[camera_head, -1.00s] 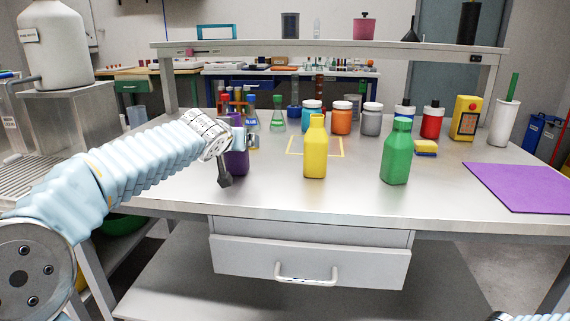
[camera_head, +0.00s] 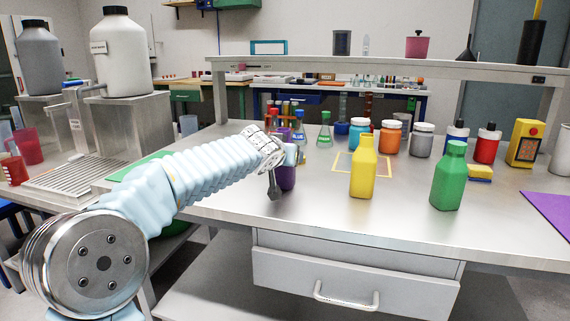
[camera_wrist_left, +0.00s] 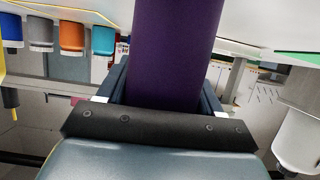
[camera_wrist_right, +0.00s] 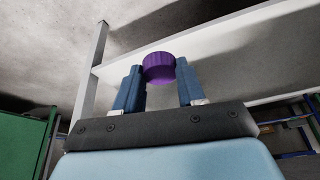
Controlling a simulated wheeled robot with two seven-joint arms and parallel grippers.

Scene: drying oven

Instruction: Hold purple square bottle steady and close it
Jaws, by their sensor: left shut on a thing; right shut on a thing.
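The purple bottle (camera_head: 287,178) stands upright on the left part of the bench in the head view. My left gripper (camera_head: 289,156) is shut around it from the left and covers its middle. It also fills the upper middle of the left wrist view as a purple body (camera_wrist_left: 175,45) between the fingers. The right wrist view shows a purple ribbed cap (camera_wrist_right: 158,67) gripped between the fingertips of my right gripper (camera_wrist_right: 160,75). My right gripper is out of the head view, and the cap is apart from the bottle. The bottle's mouth is too small to make out.
A yellow bottle (camera_head: 363,170) and a green bottle (camera_head: 448,178) stand to the right of the purple bottle. Flasks and a tube rack (camera_head: 283,113) are behind it, with several jars (camera_head: 389,137) farther right. A drawer (camera_head: 350,285) is below the bench's front edge.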

